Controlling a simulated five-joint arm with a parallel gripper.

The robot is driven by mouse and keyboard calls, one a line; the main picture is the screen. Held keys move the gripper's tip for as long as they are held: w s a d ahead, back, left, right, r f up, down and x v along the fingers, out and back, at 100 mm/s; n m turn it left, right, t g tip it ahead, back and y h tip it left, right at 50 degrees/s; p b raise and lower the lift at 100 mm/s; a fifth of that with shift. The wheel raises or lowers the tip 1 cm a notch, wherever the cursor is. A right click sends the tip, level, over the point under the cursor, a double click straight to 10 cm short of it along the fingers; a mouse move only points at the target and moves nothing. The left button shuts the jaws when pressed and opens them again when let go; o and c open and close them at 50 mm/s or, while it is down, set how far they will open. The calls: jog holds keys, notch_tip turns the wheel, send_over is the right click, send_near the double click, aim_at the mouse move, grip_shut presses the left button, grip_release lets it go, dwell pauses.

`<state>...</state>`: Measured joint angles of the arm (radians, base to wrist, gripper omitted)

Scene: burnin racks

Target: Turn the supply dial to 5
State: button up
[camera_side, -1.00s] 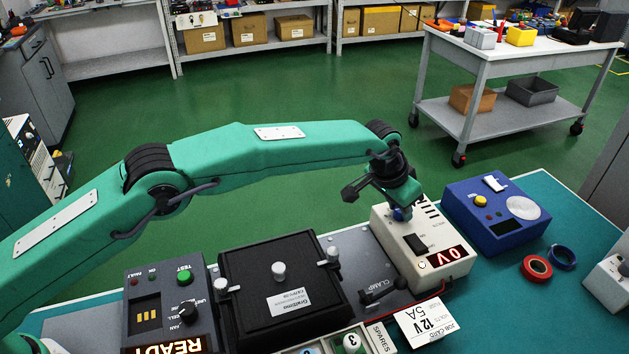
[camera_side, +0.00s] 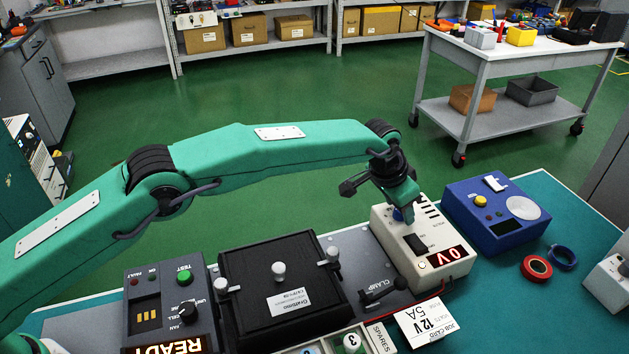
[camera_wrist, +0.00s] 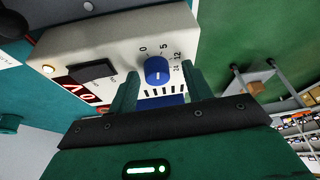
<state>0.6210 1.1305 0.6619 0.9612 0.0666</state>
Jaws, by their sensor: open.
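The supply is a cream box (camera_side: 440,268) with a red display reading 0V and a black rocker switch (camera_side: 414,243). Its blue dial (camera_wrist: 157,70) has a white line on it. The printed marks 0, 5, 12 and 24 are beside it in the wrist view. In the side view the dial (camera_side: 397,215) is mostly hidden by my gripper (camera_side: 402,208). My gripper (camera_wrist: 159,84) is open, with one finger on each side of the dial in the wrist view. I cannot tell whether the fingers touch it, nor which mark the line points at.
A blue box (camera_side: 496,213) stands right of the supply. Red tape (camera_side: 537,268) and blue tape (camera_side: 562,257) lie farther right. A black lidded fixture (camera_side: 281,290), a clamp lever (camera_side: 383,290) and a grey tester (camera_side: 170,301) are left. A 12V 5A job card (camera_side: 425,321) lies in front.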

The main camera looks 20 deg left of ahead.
jog(key=shift+r, duration=0.1)
jog(key=v, duration=0.7)
jog(key=shift+r, duration=0.25)
jog(key=shift+s+a, duration=0.15)
jog(key=shift+d, duration=0.4)
jog(key=shift+f, duration=0.1)
jog(key=shift+x, duration=3.75)
jog(key=c, duration=1)
